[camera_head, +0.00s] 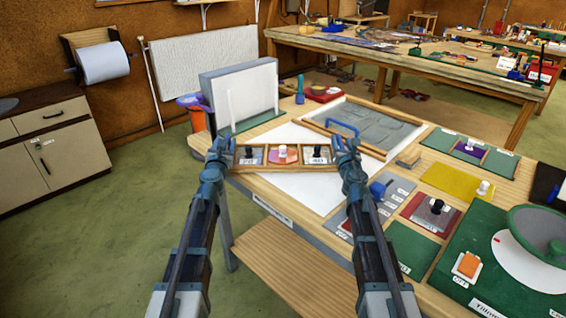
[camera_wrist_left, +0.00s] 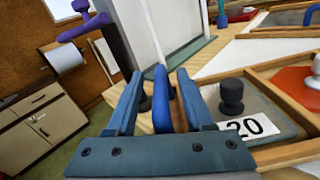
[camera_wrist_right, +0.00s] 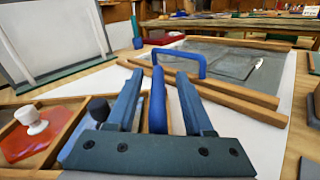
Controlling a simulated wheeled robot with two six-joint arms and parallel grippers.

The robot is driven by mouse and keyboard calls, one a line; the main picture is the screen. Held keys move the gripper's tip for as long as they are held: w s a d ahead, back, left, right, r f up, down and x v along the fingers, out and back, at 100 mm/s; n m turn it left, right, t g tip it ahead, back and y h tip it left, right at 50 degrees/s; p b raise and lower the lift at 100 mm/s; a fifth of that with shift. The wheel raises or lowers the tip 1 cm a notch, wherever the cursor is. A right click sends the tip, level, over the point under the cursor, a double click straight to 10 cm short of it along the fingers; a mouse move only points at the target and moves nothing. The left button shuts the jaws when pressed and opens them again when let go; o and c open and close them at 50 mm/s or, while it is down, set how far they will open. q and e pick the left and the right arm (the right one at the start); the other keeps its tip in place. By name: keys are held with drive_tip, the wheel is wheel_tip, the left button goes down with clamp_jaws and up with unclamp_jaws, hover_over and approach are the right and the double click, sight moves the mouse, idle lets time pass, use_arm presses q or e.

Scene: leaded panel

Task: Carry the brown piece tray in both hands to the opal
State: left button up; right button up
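The brown piece tray (camera_head: 285,168) lies level at the table's near left edge. Its compartments hold a grey piece with a black knob (camera_wrist_left: 232,95), marked 20 in the left wrist view, a red-orange piece with a white knob (camera_head: 282,154), and a grey-blue piece with a black knob, marked 40. My left gripper (camera_head: 220,145) is at the tray's left end and my right gripper (camera_head: 345,145) at its right end. In each wrist view a blue upright handle stands between the two fingers, with gaps showing on both sides. I cannot tell which thing is the opal.
A white sheet (camera_head: 310,194) lies under and beside the tray. Behind are a framed grey panel with a blue handle (camera_head: 342,128) and an upright white panel (camera_head: 240,92). Coloured swatches and a green-based wheel (camera_head: 553,248) fill the right side.

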use_arm(q)
drive_tip(key=shift+s, duration=0.1)
use_arm(e)
drive_tip(key=shift+a, duration=0.1)
drive_tip(key=s, duration=1.2)
use_arm(q)
drive_tip(key=s, duration=1.1)
drive_tip(key=shift+s, duration=0.35)
use_arm(e)
drive_tip(key=shift+s, duration=0.1)
